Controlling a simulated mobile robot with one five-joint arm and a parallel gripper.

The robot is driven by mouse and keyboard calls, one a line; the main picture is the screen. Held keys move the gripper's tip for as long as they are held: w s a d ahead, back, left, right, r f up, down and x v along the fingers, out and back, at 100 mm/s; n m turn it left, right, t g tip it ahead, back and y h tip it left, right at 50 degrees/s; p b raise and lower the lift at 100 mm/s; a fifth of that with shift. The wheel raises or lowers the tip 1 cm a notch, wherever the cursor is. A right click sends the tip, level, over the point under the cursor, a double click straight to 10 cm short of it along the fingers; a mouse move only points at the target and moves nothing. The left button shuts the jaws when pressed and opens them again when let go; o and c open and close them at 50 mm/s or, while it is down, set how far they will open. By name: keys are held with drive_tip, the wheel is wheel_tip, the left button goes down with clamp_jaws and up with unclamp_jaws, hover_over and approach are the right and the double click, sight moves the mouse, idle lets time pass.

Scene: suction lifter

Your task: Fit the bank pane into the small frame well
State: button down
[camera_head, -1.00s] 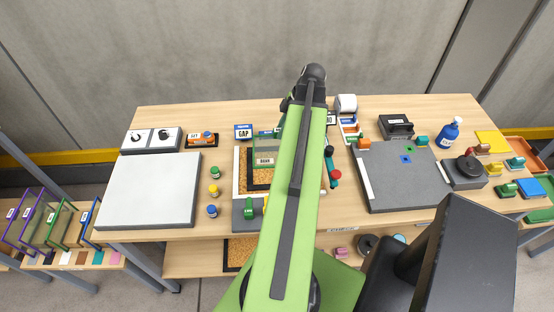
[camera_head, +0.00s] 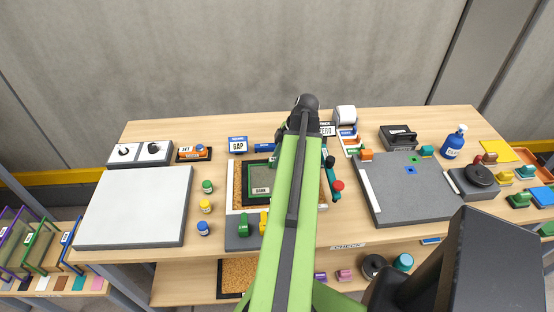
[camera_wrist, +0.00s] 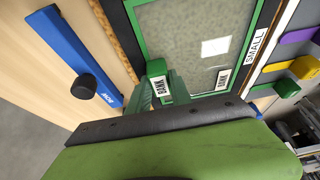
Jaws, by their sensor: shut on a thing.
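The bank pane is a greyish see-through sheet in a green frame; it shows in the head view (camera_head: 263,178) and fills the top middle of the wrist view (camera_wrist: 190,40). My gripper (camera_wrist: 166,88) is shut on its near edge, by the green tab marked BANK. The small frame well has a cork-coloured surround (camera_head: 237,185) and a white strip marked SMALL (camera_wrist: 258,42). The pane lies over the well, roughly level with it. I cannot tell whether it is seated or slightly above. In the head view my arm hides my gripper and the pane's right part.
A blue bar with a black knob (camera_wrist: 85,75) lies beside the well. Coloured clips (camera_wrist: 300,65) line the other side. A pale slab (camera_head: 135,207) and small bottles (camera_head: 205,206) stand left. A dark grey board (camera_head: 415,190) is on the right.

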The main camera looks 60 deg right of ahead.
drive_tip(key=c, duration=1.2)
unclamp_jaws()
drive_tip(key=shift+f, duration=0.1)
drive_tip(key=shift+o, duration=0.2)
drive_tip(key=shift+r+p, duration=0.45)
drive_tip(key=p+v, duration=1)
drive_tip(key=v, duration=0.1)
drive_tip(key=shift+s+r, duration=0.15)
drive_tip(key=shift+s, duration=0.05)
drive_tip(key=shift+d, duration=0.15)
